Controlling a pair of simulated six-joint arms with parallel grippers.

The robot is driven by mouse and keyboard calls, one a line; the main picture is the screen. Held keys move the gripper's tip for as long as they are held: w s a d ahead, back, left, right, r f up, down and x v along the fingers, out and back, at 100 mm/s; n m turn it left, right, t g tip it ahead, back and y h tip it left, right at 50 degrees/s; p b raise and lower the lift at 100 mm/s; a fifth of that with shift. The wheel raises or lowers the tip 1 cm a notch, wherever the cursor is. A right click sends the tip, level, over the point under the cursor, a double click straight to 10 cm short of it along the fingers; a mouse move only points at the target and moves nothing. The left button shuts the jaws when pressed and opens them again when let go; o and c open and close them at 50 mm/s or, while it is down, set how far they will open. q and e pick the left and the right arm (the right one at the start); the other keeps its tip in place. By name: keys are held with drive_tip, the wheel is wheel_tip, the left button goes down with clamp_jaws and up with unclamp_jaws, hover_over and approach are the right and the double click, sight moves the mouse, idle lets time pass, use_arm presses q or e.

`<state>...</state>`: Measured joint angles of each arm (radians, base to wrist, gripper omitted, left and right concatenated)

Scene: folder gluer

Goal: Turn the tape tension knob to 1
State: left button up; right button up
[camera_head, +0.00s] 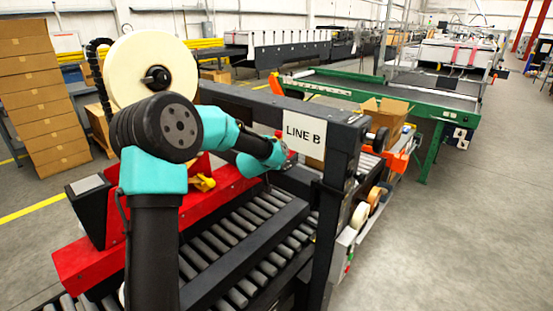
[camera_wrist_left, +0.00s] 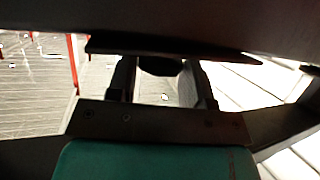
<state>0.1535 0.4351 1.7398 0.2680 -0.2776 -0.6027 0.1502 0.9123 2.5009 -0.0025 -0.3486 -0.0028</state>
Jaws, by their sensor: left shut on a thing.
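My left arm comes in from the lower left of the head view and reaches over the red taping machine (camera_head: 215,190). My left gripper (camera_head: 284,153) is at the dark crossbeam, just left of the LINE B sign; its fingertips are hard to make out there. In the left wrist view my left gripper (camera_wrist_left: 160,80) has its two fingers on either side of a dark rounded knob (camera_wrist_left: 160,66), close under a dark beam, and is shut on it. The knob's pointer and scale do not show, so its setting cannot be read. My right gripper is not in view.
A large cream tape roll (camera_head: 150,75) stands at the upper left behind my arm. The LINE B sign (camera_head: 304,134) hangs on the dark frame. A roller conveyor (camera_head: 235,245) runs below. An open carton (camera_head: 386,115) stands behind the frame. The floor at right is clear.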

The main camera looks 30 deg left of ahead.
use_arm(q)
drive_tip(key=shift+c, duration=1.2)
drive_tip(key=shift+d+r+n+y, duration=0.1)
drive_tip(key=shift+n+y, duration=1)
drive_tip(key=shift+y, duration=0.2)
drive_tip(key=shift+w+d+n+g+y, duration=0.1)
drive_tip(key=shift+d+n+g+y, duration=0.1)
drive_tip(key=shift+n+g+y, duration=0.75)
drive_tip(key=shift+t+y, duration=0.25)
drive_tip(key=o, duration=0.9)
